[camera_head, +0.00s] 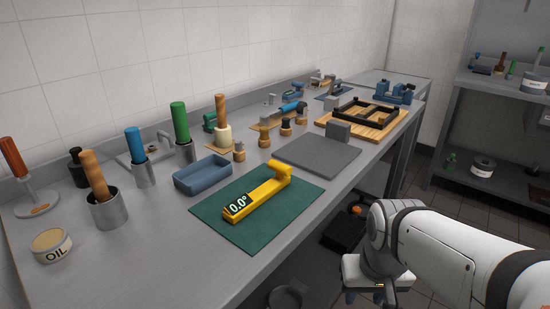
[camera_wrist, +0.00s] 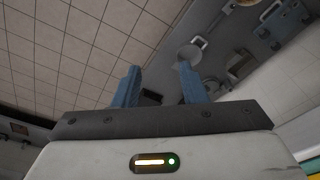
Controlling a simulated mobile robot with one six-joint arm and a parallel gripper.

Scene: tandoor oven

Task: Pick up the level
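The level (camera_head: 258,194) is a yellow bar with a raised block at its far end and a dark display reading 0.0° at its near end. It lies on a green mat (camera_head: 225,226) on the grey bench. In the wrist view my gripper (camera_wrist: 158,84) has two blue fingers that stand apart with nothing between them. It points toward the floor and lower shelf area, away from the level. In the head view my white arm is at the lower right, beside the bench front, and the fingers cannot be made out there.
A blue tray (camera_head: 203,177) sits just behind the mat. A grey plate (camera_head: 318,156) with an upright block lies to its right. Metal cups with coloured handles and an oil tin (camera_head: 52,246) stand at the left. The bench front beside the mat (camera_head: 180,275) is clear.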

